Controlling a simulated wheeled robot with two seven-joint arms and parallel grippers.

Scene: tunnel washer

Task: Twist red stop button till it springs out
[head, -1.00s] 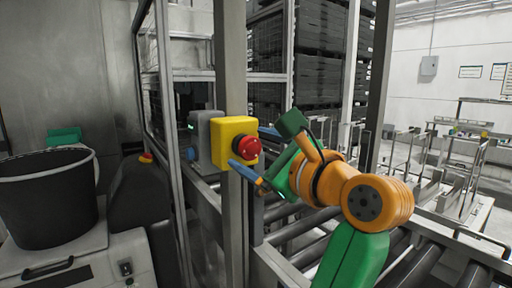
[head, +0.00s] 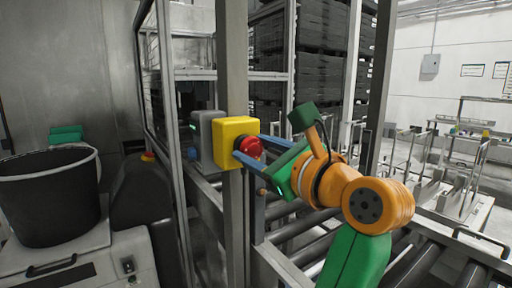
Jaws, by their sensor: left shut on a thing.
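The red stop button (head: 250,147) sticks out from the right side of a yellow box (head: 231,139), which is fixed to a grey upright post. My left gripper (head: 251,148), with blue fingers on a green and orange wrist, is shut on the red button. One finger lies along the button's lower near side and the other passes at its upper far side. The fingers partly cover the button, so I cannot tell whether it is pressed in or out. My right gripper is not in view.
A grey box (head: 203,137) sits just left of the yellow one. Metal posts and a frame stand close around the button. A roller conveyor (head: 405,268) runs below my arm. A black bucket (head: 47,195) stands on a grey cabinet at the left.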

